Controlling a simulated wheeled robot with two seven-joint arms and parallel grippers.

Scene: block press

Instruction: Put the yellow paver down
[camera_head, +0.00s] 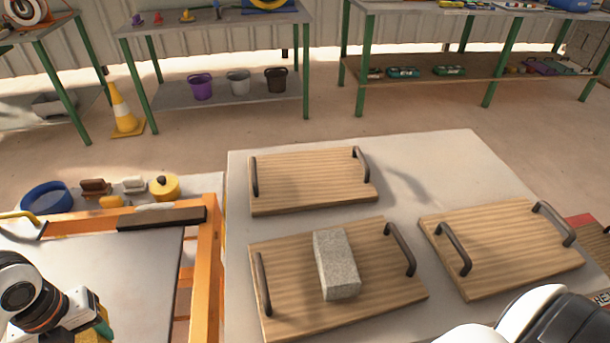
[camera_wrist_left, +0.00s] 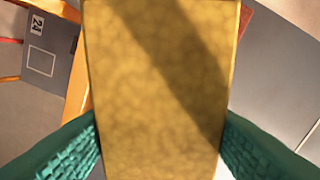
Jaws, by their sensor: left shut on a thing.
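The yellow paver (camera_wrist_left: 160,80) fills the middle of the left wrist view, with a dark shadow band across its face. My left gripper (camera_wrist_left: 160,140) is shut on it, with a teal ribbed finger against each side. The paver hides most of what lies beyond it. In the head view my left arm is at the bottom left corner, and its fingers and the paver are mostly cut off there. White and dark parts of my right arm show at the bottom right; its gripper is not in view.
A grey paver (camera_head: 337,264) lies on the near wooden board (camera_head: 390,290). Two more handled boards, one far (camera_head: 310,180) and one right (camera_head: 510,250), are empty on the pale table (camera_head: 410,165). An orange frame (camera_head: 207,260) with a dark bar (camera_head: 162,219) stands left.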

